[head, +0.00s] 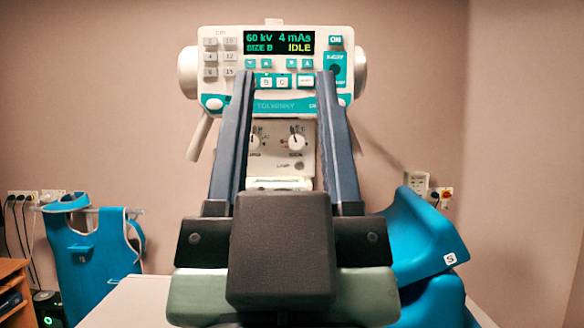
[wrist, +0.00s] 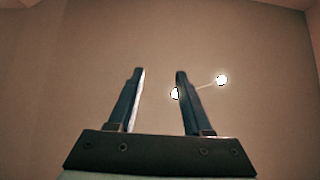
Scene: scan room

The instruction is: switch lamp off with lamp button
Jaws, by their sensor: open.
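The machine's lower panel (head: 308,168) shows between my fingers in the head view. It carries two white knobs and small lettering that seems to read "LAMP" (head: 283,166). A button beside that lettering is too small to make out for sure. My gripper (head: 285,74) is open and empty, its two dark blue fingers pointing up and away in front of the machine. The fingers hide the sides of the panel. In the wrist view my gripper (wrist: 160,71) stands open before a plain wall. Two bright white spots (wrist: 222,80) joined by a thin line show at its right.
The upper control panel (head: 222,42) has a screen reading 60 kV, 4 mAs and IDLE, with several buttons. A blue apron (head: 95,255) hangs at left. A blue padded piece (head: 415,235) stands at right. A pale tabletop (head: 125,305) lies below.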

